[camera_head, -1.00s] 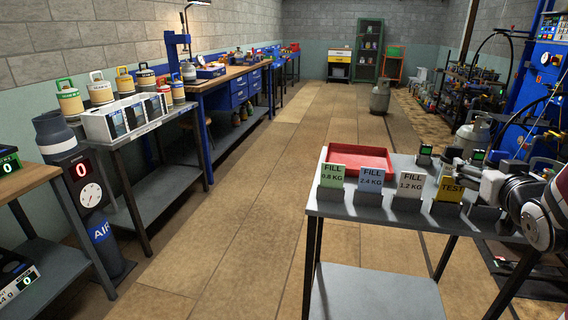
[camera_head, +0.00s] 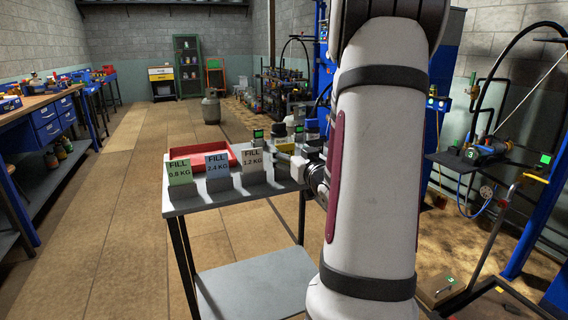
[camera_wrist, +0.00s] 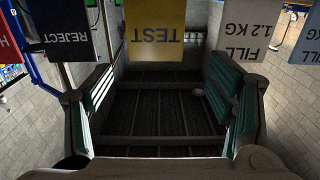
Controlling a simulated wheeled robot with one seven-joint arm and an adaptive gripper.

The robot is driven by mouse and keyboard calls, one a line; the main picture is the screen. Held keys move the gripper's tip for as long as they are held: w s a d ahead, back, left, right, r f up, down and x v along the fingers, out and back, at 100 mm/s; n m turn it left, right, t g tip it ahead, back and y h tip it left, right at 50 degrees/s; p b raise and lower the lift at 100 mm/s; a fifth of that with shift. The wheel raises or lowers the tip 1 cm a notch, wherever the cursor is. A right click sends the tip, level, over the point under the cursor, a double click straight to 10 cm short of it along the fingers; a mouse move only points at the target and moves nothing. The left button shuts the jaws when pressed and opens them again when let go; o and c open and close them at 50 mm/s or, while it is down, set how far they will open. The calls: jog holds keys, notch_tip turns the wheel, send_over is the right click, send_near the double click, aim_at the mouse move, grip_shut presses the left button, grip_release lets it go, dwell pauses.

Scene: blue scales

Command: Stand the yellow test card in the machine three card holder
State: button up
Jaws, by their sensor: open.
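The yellow test card (camera_wrist: 155,38) shows upside down at the top of the wrist view, with TEST on its face. My gripper (camera_wrist: 160,72) is open, one finger on each side, and the card is centred at its fingertips. A gap shows between the card and each finger. In the head view my gripper (camera_head: 302,168) is at the right end of the card table, and the card there is mostly hidden behind it. Machine three (camera_head: 478,150), with a green 3 label, stands to the right; I cannot make out its card holder for sure.
The FILL 1.2 KG card (camera_wrist: 245,28) and the REJECT card (camera_wrist: 67,38) stand close on either side. Green (camera_head: 180,172) and blue (camera_head: 217,165) cards and a red tray (camera_head: 200,152) are on the grey table (camera_head: 230,196). My arm blocks the middle right.

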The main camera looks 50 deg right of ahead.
aim_at(285, 145)
jog(key=shift+d+b+x, duration=0.15)
jog(key=shift+b+x, duration=0.1)
jog(key=shift+x, duration=1.2)
jog(key=shift+d+b+x, duration=0.15)
jog(key=shift+b+x, duration=0.05)
jog(key=shift+x, duration=1.2)
jog(key=shift+s, duration=0.15)
jog(key=c, duration=1.2)
jog(key=shift+r, duration=0.1)
